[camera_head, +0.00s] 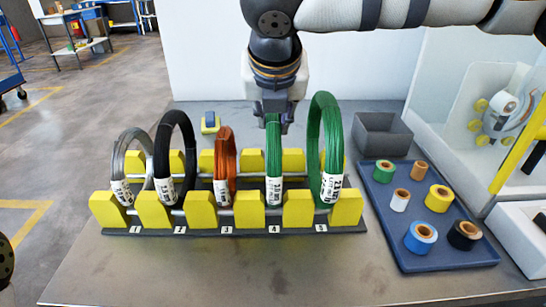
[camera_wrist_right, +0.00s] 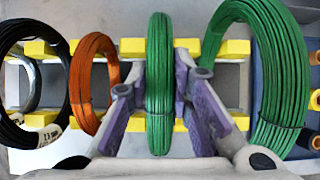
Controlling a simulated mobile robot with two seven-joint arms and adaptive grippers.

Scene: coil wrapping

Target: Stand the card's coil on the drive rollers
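Several wire coils stand in a yellow rack (camera_head: 104,208) with slots numbered 1 to 5. They are a grey coil (camera_head: 118,165), a black coil (camera_head: 160,150), an orange coil (camera_head: 226,165), a smaller green coil (camera_head: 274,150) in slot 4 and a larger green coil (camera_head: 313,140) in slot 5. My right gripper (camera_head: 274,122) points down over the slot 4 coil. In the wrist view its open fingers (camera_wrist_right: 160,95) lie on either side of that green coil (camera_wrist_right: 160,60). Yellow rollers (camera_head: 481,105) show on the machine at right. No card is identifiable. My left gripper is out of view.
A blue tray (camera_head: 405,258) with several tape rolls lies right of the rack. A grey open bin (camera_head: 382,143) stands behind it. A small yellow-and-blue object (camera_head: 210,123) sits behind the rack. The table's front is clear.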

